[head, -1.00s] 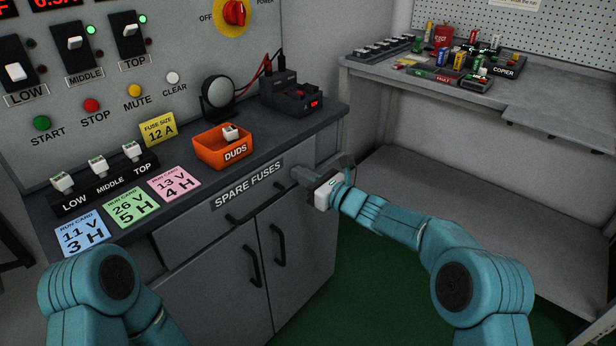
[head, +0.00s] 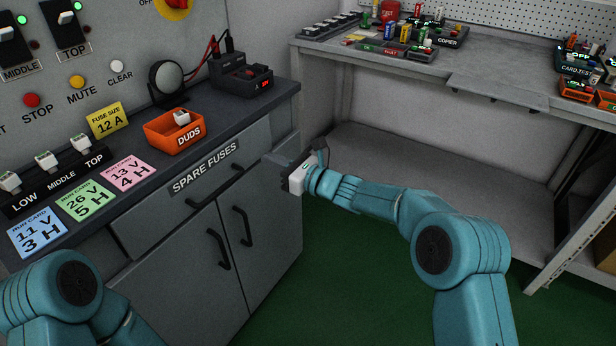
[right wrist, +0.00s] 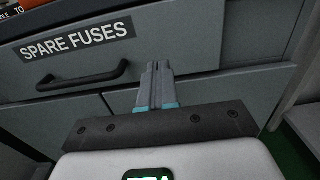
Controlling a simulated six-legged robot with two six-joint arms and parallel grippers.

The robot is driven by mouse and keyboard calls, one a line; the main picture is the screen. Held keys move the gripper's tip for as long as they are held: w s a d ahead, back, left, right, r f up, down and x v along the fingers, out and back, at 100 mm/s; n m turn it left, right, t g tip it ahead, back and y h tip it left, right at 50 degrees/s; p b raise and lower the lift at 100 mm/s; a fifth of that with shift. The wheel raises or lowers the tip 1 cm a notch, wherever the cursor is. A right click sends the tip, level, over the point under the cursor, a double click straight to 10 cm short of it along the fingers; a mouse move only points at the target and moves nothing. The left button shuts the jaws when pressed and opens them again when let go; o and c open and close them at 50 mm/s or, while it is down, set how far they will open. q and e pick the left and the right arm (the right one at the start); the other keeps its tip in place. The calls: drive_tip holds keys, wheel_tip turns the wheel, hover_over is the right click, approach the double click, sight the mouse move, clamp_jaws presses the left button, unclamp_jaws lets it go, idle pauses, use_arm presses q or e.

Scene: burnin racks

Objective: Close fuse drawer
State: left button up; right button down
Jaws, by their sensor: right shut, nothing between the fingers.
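The fuse drawer (head: 150,216) is the grey front labelled SPARE FUSES under the counter, with a black bar handle. My right gripper (head: 274,161) is in front of the drawer's right end. In the right wrist view its fingers (right wrist: 154,70) are shut together and empty, pointing at the drawer front. I cannot tell whether the tips touch it. My left gripper is not in view.
Cabinet doors (head: 180,268) with black handles lie below the drawer. On the counter stand an orange DUDS bin (head: 160,138), run cards and a dark charger (head: 240,82). A grey workbench (head: 400,72) with fuses stands at the back right. The green floor is clear.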

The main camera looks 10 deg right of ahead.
drive_tip(key=v, duration=0.9)
drive_tip(key=s+d+f+n+g+h, duration=0.1)
drive_tip(key=s+f+n+g+h, duration=0.3)
drive_tip(key=s+f, duration=0.6)
drive_tip(key=s+f+n+g+h, duration=0.2)
drive_tip(key=s+f+n+g, duration=0.4)
drive_tip(key=f, duration=0.8)
drive_tip(key=s+d+f+n+h, duration=0.1)
drive_tip(key=s+d+f+n, duration=0.2)
drive_tip(key=s, duration=0.4)
drive_tip(key=s+d+f+n+g+h, duration=0.1)
drive_tip(key=s+f+n+h, duration=0.1)
drive_tip(key=s+f+n, duration=0.3)
drive_tip(key=s+d+f+n+h, duration=0.15)
drive_tip(key=s+n, duration=0.25)
drive_tip(key=s, duration=0.4)
wheel_tip(320, 180, up, 22)
drive_tip(key=n+p, duration=0.1)
drive_tip(key=p, duration=2.2)
drive_tip(key=shift+s+n, duration=0.15)
drive_tip(key=shift+n, duration=0.15)
drive_tip(key=shift+a+y, duration=0.1)
drive_tip(key=shift+y, duration=0.15)
